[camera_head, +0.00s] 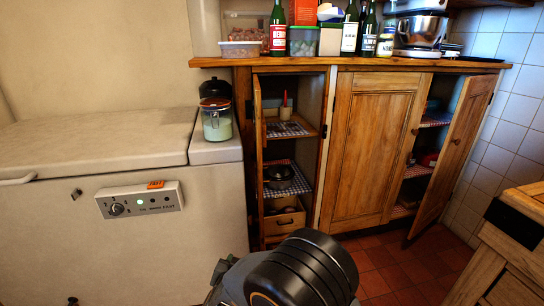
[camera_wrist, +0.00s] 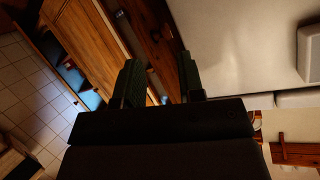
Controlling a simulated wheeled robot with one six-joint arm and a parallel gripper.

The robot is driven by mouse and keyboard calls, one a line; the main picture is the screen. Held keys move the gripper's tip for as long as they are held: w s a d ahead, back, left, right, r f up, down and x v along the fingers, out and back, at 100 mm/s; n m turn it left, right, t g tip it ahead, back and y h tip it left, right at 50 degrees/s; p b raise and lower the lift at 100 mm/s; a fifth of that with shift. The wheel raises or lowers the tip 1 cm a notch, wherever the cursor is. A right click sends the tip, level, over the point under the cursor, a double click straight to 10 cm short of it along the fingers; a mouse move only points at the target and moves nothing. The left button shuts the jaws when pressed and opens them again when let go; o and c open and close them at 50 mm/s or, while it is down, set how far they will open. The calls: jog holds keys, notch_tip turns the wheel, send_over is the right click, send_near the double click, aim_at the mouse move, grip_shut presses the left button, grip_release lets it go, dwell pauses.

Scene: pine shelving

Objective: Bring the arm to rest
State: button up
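My gripper (camera_wrist: 160,80) shows in the wrist view as two dark fingers pointing up the picture. They stand apart, with nothing seen between them. In the head view a dark rounded part of my arm rises from the bottom edge at the middle, in front of the cabinet. The fingers cannot be made out in that view.
A chest freezer (camera_head: 100,240) fills the left, with a lidded jar (camera_head: 217,122) at its right end. A pine cabinet (camera_head: 372,150) stands ahead, its left and right doors open. Bottles and boxes crowd its top. Red floor tiles (camera_head: 385,270) are clear at right.

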jog(key=d+r+n+g+y+p, duration=0.1)
jog(key=d+r+p, duration=0.25)
jog(key=r, duration=0.45)
jog(key=d+r+n+g+y+p, duration=0.1)
jog(key=d+r+g+y+p, duration=0.15)
jog(key=r+p, duration=0.45)
jog(key=d+r+n+g+y+p, duration=0.1)
jog(key=d+r+p, duration=0.2)
jog(key=r, duration=0.7)
jog(key=s+d+r+n+g+h+p, duration=0.1)
jog(key=s+d+r+g+h+p, duration=0.3)
jog(key=s+d+r+p, duration=0.7)
jog(key=s+d+r+g, duration=0.1)
jog(key=s+d+r, duration=0.2)
jog(key=s+d, duration=0.2)
jog(key=shift+d+r, duration=0.15)
jog(key=shift+d, duration=0.9)
jog(key=shift+d, duration=0.1)
